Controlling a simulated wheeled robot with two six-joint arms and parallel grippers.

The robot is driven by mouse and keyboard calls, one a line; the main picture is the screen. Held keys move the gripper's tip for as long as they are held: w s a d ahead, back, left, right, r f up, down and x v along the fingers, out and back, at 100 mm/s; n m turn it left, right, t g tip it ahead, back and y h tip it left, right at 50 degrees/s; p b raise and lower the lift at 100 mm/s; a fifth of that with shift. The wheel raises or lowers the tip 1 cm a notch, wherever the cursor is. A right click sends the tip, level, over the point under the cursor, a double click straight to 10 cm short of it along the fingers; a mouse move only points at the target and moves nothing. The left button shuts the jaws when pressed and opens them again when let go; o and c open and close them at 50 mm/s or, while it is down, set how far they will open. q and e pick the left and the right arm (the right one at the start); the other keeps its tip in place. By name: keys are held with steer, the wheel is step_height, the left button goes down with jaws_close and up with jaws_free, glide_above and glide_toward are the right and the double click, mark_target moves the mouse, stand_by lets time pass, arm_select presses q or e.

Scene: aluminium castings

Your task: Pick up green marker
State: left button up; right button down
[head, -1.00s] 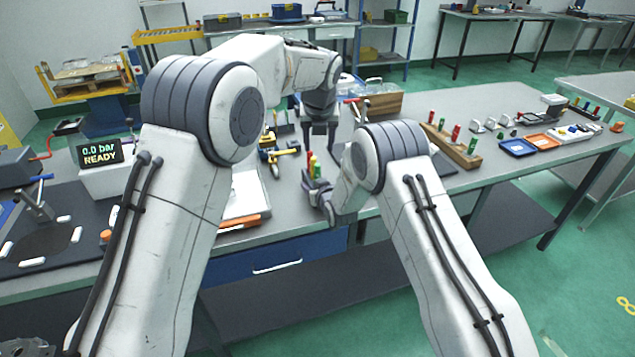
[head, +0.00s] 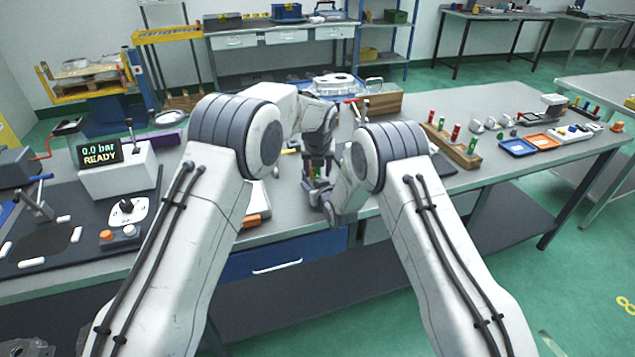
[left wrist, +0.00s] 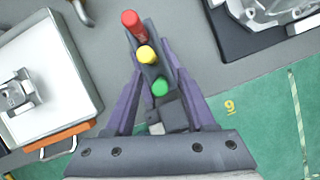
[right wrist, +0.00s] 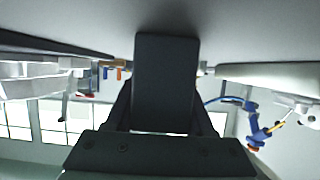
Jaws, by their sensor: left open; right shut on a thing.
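The green marker (left wrist: 160,87) shows its round end in the left wrist view. It stands in a row with a yellow marker (left wrist: 147,54) and a red marker (left wrist: 133,22) in a dark grey holder (left wrist: 168,62). My left gripper (left wrist: 156,62) is open, its purple-grey fingers on either side of the holder and markers. I cannot tell whether they touch. My right gripper (right wrist: 165,80) is shut on the dark holder, whose flat face fills the middle of the right wrist view. In the head view both grippers meet above the bench's front edge, and the markers are mostly hidden there.
A white tray (left wrist: 45,75) and a metal casting (left wrist: 270,12) lie near the left gripper. A wooden rack (head: 455,146) with red and green items stands to the right. A control box (head: 118,172) is at left.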

arm_select(q)
jaws_close()
steer(key=shift+r, duration=0.15)
step_height(320, 180, up, 10)
steer(key=shift+f, duration=0.1)
stand_by(0.3)
arm_select(e)
steer(key=shift+c, duration=0.9)
jaws_free()
steer(key=shift+s, duration=0.1)
